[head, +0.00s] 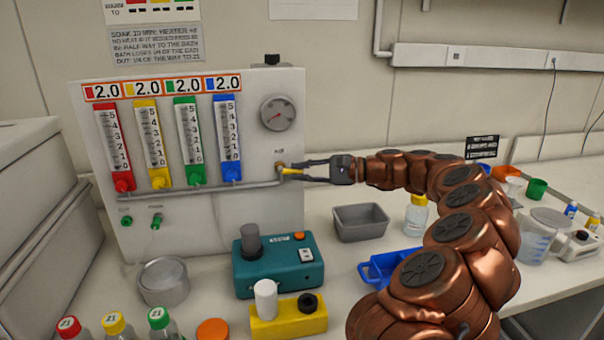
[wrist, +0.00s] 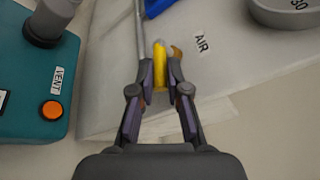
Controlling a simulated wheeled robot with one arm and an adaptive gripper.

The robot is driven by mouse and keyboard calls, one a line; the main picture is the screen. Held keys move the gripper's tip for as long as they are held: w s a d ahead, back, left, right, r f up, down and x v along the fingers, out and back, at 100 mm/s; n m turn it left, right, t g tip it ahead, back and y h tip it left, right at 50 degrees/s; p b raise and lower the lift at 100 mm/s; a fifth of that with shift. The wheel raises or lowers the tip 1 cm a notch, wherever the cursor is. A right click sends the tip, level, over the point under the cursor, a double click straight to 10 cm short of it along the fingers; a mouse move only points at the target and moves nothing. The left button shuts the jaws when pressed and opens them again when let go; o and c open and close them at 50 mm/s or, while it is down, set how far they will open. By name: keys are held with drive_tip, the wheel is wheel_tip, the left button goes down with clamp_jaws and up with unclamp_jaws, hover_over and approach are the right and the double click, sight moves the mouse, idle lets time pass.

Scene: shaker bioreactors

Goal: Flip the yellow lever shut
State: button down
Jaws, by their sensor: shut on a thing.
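The yellow lever (wrist: 160,65) sits on a brass valve fitting (wrist: 177,52) at the end of a grey pipe, beside the AIR label (wrist: 201,43). My gripper (wrist: 160,75) has its two fingers closed around the lever from either side. In the head view the lever (head: 292,171) shows as a small yellow piece at the right end of the pipe, and my gripper (head: 297,172) reaches it from the right. The fingers partly cover the lever there, and its exact angle is hard to tell.
The panel carries a horizontal pipe (head: 215,193), several coloured flow tubes and a round gauge (head: 278,113). Below stand a teal VENT device (head: 277,268), a grey bin (head: 360,222) and a blue tray (head: 390,266). Bottles line the front. Bench space beneath my gripper is partly free.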

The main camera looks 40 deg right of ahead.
drive_tip(key=shift+r+n+g+h, duration=0.3)
drive_tip(key=shift+r+g+h, duration=0.2)
drive_tip(key=shift+h, duration=0.2)
drive_tip(key=c, duration=1.2)
unclamp_jaws()
drive_tip(key=shift+o, duration=0.2)
drive_tip(key=v, duration=1.2)
